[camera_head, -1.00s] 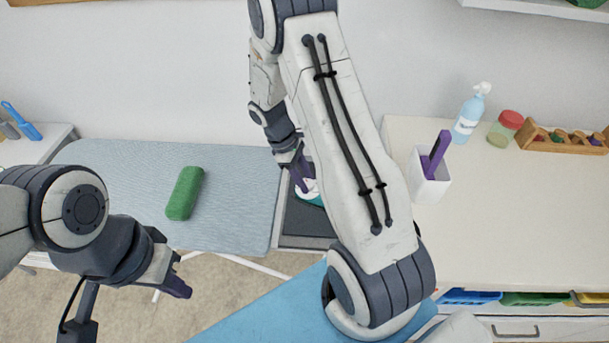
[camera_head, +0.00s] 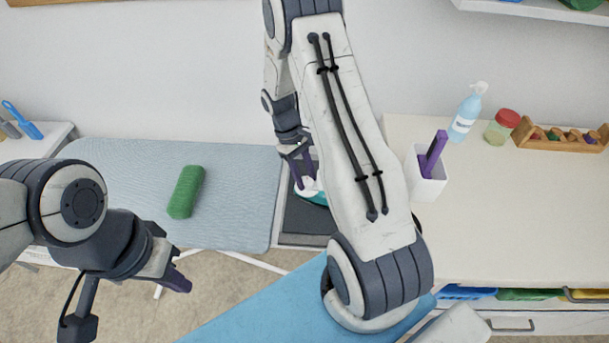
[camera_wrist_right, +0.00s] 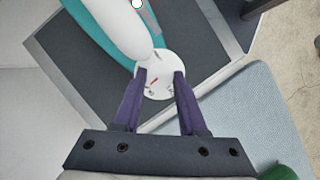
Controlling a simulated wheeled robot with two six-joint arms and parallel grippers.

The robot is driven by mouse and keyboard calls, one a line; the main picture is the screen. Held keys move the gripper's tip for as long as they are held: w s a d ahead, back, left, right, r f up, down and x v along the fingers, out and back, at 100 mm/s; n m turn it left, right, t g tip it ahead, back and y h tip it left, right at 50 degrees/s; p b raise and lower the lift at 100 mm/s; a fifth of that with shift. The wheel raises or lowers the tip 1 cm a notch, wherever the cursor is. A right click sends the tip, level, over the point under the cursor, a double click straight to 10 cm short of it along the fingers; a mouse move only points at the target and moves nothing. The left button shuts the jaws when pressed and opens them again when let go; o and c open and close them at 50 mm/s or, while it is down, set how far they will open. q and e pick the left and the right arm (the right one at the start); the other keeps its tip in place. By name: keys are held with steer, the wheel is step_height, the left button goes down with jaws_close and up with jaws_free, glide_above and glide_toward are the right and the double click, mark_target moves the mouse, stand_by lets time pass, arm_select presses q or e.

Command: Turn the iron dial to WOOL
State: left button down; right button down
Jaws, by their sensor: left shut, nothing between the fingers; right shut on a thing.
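The iron, white and teal, stands on a dark rest plate (camera_head: 303,218) at the end of the ironing board. In the head view only part of the iron (camera_head: 315,196) shows beside my right arm. My left gripper (camera_head: 184,283) is shut and empty, in front of the board.
The ironing board (camera_head: 240,190) holds a green rolled cloth (camera_head: 186,192). A counter (camera_head: 510,210) at the right bears a white cup (camera_head: 426,180) with a purple item, a spray bottle (camera_head: 467,112), a red-lidded jar (camera_head: 502,126) and a wooden rack (camera_head: 560,139).

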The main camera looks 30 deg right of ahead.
steer(key=shift+c, duration=2.2)
jaws_free()
steer(key=d+b+v, duration=0.1)
steer(key=v, duration=0.9)
steer(key=shift+a+r+b, duration=0.3)
steer(key=shift+a, duration=0.2)
steer(key=shift+w, duration=0.1)
